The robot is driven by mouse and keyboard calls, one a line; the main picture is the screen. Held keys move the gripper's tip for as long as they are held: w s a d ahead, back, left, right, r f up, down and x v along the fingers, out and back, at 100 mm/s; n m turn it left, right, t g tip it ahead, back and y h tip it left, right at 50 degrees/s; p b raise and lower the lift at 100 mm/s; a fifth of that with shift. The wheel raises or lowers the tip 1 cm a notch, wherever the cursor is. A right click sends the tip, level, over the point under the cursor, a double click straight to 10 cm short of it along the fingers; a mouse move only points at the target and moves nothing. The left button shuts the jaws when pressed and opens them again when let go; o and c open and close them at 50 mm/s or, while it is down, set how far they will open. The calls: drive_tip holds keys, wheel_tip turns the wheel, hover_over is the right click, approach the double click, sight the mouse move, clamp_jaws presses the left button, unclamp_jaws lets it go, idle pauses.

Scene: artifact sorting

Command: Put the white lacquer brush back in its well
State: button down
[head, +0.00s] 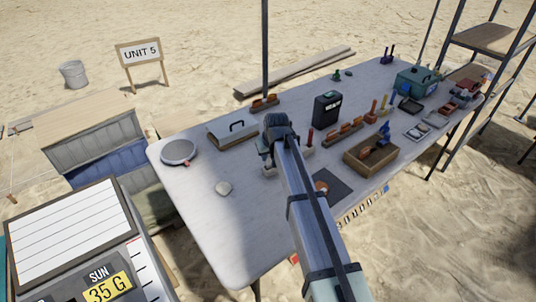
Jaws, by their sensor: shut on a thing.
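My gripper (267,153) is over the middle of the white table (207,210), seen from behind along my arm. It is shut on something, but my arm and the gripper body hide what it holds. I cannot make out the white lacquer brush or its colour. I cannot tell whether the gripper's load touches the block, and the wells are not clear.
A black box (327,109) and an orange-brown rack (344,133) stand right of the gripper. A wooden tray (350,158) is nearer the front edge. The table's front left is mostly clear.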

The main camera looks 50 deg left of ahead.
drive_tip(key=c, duration=1.1)
unclamp_jaws()
drive_tip(key=shift+o, duration=0.2)
drive_tip(key=v, duration=1.2)
drive_tip(key=shift+r, duration=0.1)
